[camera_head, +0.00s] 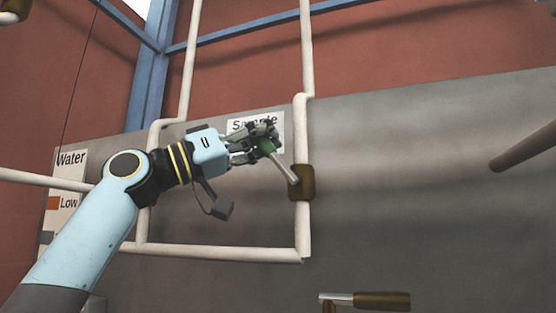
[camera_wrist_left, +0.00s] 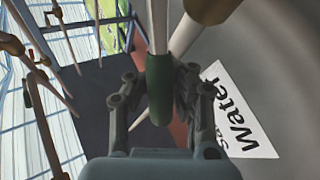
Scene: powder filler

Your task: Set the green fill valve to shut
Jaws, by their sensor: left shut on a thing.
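The green fill valve has a brown body (camera_head: 302,183) on the white vertical pipe. Its pale lever slants up and left from the body to a green handle (camera_head: 266,146). My left gripper (camera_head: 262,138) is shut on this green handle, in front of the "Sample" label. In the left wrist view the green handle (camera_wrist_left: 158,90) lies between the two fingers of my left gripper (camera_wrist_left: 160,98). The fingers hide part of the handle in the head view. My right gripper is in neither view.
White pipes (camera_head: 220,252) frame the left arm's area on a grey panel (camera_head: 420,180). A brown-handled lever (camera_head: 382,301) is below; a brown rod (camera_head: 525,148) juts in at right.

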